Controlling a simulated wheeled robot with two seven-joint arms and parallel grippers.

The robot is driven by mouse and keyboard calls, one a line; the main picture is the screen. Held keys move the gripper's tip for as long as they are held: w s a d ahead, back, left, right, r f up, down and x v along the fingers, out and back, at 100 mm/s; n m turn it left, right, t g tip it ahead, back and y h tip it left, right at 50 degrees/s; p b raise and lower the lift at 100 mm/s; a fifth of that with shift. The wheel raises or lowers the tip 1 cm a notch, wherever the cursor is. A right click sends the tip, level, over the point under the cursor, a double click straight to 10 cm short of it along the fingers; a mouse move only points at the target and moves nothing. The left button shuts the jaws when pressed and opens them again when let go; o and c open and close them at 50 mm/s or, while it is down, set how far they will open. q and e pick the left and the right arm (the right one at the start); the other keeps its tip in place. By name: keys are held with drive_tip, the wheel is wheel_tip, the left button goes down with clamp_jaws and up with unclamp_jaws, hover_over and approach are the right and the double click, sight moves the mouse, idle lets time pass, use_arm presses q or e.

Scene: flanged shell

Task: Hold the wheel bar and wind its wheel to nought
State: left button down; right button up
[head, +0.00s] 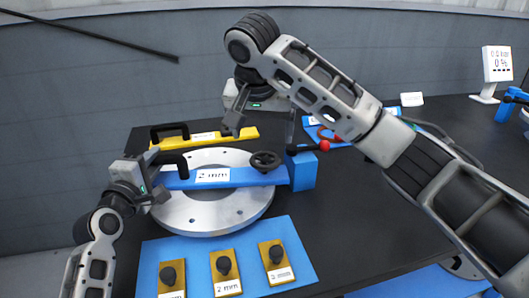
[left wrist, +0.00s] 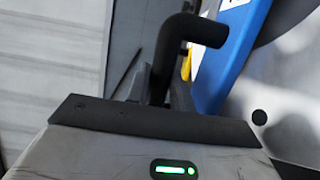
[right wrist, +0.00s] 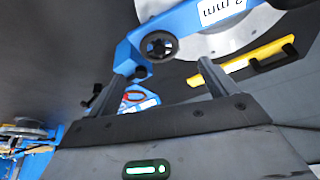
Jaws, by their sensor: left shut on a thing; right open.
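The blue wheel bar (head: 235,177), labelled 2 mm, lies across the pale round flange (head: 205,215). Its black handle (head: 172,161) is at the left end and its dark handwheel (head: 265,161) near the right end. My left gripper (head: 157,181) is shut on the handle, whose bent black end (left wrist: 195,28) shows in the left wrist view. My right gripper (head: 262,125) is open and empty above the wheel. In the right wrist view the wheel (right wrist: 158,44) appears beyond the gap between the fingers, apart from them. The wheel's reading cannot be made out.
A yellow bar (head: 235,133) with a black handle lies behind the flange. A blue mat (head: 297,243) in front holds three brass blocks with black knobs. A red-ended lever (head: 323,146) sticks out near the blue end block. A small display (head: 497,64) stands far right.

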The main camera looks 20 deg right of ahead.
sight(265, 158)
drive_tip(key=x, duration=0.8)
drive_tip(key=shift+w+d, duration=0.1)
drive_tip(key=shift+w, duration=0.05)
drive_tip(key=shift+c, duration=0.4)
drive_tip(key=c, duration=0.9)
